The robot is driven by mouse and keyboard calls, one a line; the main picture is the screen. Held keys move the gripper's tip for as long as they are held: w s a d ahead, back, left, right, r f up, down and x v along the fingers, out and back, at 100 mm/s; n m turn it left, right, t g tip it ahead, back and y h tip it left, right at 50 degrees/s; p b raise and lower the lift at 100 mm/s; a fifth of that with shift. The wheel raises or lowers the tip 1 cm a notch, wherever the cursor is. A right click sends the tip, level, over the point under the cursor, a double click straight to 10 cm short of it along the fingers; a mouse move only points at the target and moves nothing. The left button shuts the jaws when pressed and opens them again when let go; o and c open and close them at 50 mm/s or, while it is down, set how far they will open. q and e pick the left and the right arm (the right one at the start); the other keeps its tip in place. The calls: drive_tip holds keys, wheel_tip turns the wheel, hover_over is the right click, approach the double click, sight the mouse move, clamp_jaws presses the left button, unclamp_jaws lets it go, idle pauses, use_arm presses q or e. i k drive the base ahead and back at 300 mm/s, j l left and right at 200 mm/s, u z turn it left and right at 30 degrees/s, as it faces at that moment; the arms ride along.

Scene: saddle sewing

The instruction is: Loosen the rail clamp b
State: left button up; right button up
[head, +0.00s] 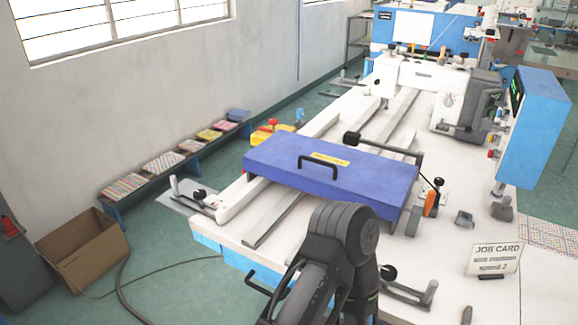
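Several clamp-like fittings are in the head view, and I cannot tell which is rail clamp b. One with a black knob and pale lever (198,196) is at the left end of the pale rails. One with an orange grip (431,204) is by the right end of the blue cover. A grey one with a black knob (410,291) is on the near right of the white machine bed (455,268). A dark arm of mine rises at the bottom centre and hides part of the bed's near edge. Neither gripper shows.
The blue cover (290,164) with a black handle lies across the rails. A blue control box (535,125) stands at the right, and a job card (495,258) is on the bed. An open cardboard box (82,248) and a cable are on the green floor.

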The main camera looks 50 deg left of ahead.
sight(200, 194)
drive_tip(key=u, duration=2.3)
drive_tip(key=i+j+z, duration=0.1)
drive_tip(key=z, duration=0.35)
drive_tip(key=j+z, duration=0.2)
drive_tip(key=z, duration=0.25)
drive_tip(key=j+z, duration=0.2)
drive_tip(key=z, duration=0.25)
drive_tip(key=j+z, duration=0.2)
drive_tip(key=z, duration=0.2)
drive_tip(key=j+z, duration=0.15)
drive_tip(key=j, duration=0.35)
drive_tip(key=k+j+z, duration=0.15)
drive_tip(key=j, duration=0.3)
drive_tip(key=k+j+z, duration=0.1)
drive_tip(key=j, duration=0.4)
drive_tip(key=k+j+z, duration=0.15)
drive_tip(key=j, duration=0.3)
